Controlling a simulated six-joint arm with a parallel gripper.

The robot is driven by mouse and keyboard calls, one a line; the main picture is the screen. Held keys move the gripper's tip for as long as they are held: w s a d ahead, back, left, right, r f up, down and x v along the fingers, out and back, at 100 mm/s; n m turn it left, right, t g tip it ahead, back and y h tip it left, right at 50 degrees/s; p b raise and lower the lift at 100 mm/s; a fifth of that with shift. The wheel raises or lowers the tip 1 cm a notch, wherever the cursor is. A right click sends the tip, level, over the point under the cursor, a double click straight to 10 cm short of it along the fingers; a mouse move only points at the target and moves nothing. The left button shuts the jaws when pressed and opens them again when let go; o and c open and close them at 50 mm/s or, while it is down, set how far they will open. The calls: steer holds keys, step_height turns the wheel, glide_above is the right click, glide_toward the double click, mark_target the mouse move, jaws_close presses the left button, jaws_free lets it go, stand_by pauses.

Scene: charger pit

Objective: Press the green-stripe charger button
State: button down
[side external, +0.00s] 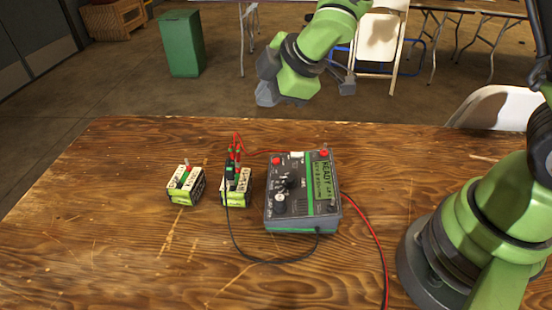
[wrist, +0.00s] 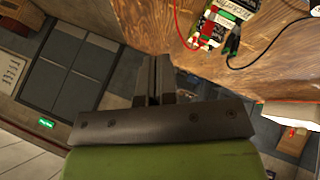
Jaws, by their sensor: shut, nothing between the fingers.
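The charger (side external: 272,216) is a grey box with a green stripe on the table, with a display reading READY. Its top has red buttons or terminals, a white piece and dark knobs; which of them is the green-stripe button is too small to tell. My gripper (wrist: 153,62) is shut and empty in the wrist view, with its fingers side by side. In the side view my wrist hangs in the air beyond the table's far edge, well apart from the charger. The charger is not clearly visible in the wrist view.
A battery (side external: 236,190) with red and black clamps stands left of the charger; it also shows in the wrist view (wrist: 217,22). Another battery (side external: 185,187) stands further left. Cables (side external: 378,245) run across the wooden table (side external: 110,230). The left and front of the table are clear.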

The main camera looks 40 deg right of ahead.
mark_target(274, 162)
steer(key=shift+w+a+f+n, duration=0.1)
steer(key=shift+a+f+n, duration=0.25)
steer(key=shift+f, duration=0.2)
steer(key=shift+w+a+f+n, duration=0.1)
steer(key=shift+a+f+n, duration=0.25)
steer(key=shift+f, duration=0.2)
steer(key=shift+s+d+f, duration=0.2)
steer(key=shift+f, duration=1.25)
steer(key=shift+s+d+f, duration=0.2)
steer(key=shift+d+f, duration=0.05)
steer(key=shift+f, duration=1.15)
steer(key=shift+s+d+f, duration=0.2)
steer(key=shift+f, duration=1.25)
steer(key=shift+f, duration=0.1)
steer(key=shift+f, duration=0.35)
steer(key=shift+d+f, duration=0.1)
steer(key=shift+f, duration=0.25)
steer(key=shift+r, duration=0.8)
